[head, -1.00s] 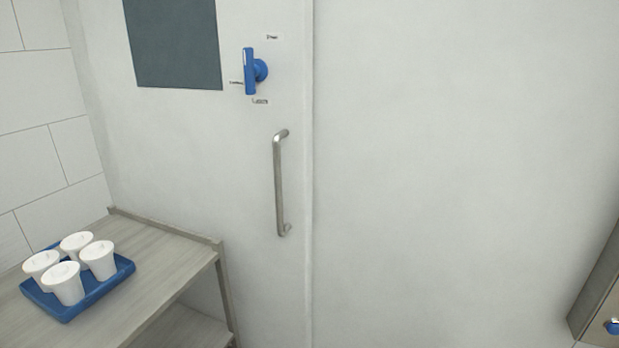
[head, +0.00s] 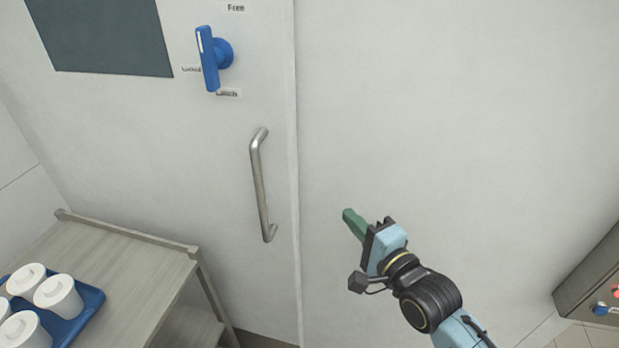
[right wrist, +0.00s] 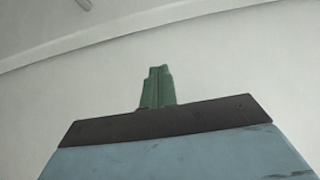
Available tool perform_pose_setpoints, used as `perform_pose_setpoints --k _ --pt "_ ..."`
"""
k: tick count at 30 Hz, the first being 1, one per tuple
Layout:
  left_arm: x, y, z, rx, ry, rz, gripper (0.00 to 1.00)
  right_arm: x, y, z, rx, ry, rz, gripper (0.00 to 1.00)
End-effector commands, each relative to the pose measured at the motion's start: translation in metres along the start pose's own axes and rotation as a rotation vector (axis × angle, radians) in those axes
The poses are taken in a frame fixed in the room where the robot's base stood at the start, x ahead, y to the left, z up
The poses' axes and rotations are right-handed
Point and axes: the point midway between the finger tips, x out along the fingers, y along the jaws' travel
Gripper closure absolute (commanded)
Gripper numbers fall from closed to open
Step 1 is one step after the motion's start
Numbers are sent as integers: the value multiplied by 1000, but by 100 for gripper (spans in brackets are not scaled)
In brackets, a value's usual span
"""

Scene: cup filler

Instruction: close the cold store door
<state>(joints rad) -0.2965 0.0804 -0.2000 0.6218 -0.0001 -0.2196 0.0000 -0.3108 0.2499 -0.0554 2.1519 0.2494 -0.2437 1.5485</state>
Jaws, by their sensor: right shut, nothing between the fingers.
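The cold store door (head: 180,140) is a pale panel with a dark window at the upper left. Its right edge runs along a vertical seam with the wall, and it looks flush or nearly so; I cannot tell whether a small gap remains. A steel bar handle (head: 260,185) stands near that edge. Above it is a blue lever (head: 208,58) standing nearly upright among small labels, one reading "Free". My right gripper (head: 350,220), with green fingers, is shut and empty, right of the handle and apart from it. Its fingers show in the right wrist view (right wrist: 157,88). My left gripper is out of view.
A shelf trolley (head: 130,265) stands in front of the door at lower left. It carries a blue tray (head: 85,312) with several white lidded cups (head: 58,294). A metal box with buttons (head: 590,285) is at the right. The wall between is bare.

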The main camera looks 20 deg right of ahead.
Motion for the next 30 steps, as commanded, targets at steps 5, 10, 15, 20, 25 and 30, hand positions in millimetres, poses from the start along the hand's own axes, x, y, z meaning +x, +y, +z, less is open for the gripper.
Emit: perform_pose_setpoints --k 5,10,15,20,25,30 --pt "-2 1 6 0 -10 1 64 17 -2 0 3 1 -4 100" --pt "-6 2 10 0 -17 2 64 48 -3 0 1 1 -4 100" --pt "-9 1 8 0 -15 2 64 82 -2 -1 0 2 -3 100" --pt "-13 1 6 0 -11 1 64 107 -2 8 4 1 -2 100" --pt "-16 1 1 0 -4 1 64 121 -1 22 2 1 -1 100" --pt "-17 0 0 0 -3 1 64 127 -1 28 1 1 -1 100"
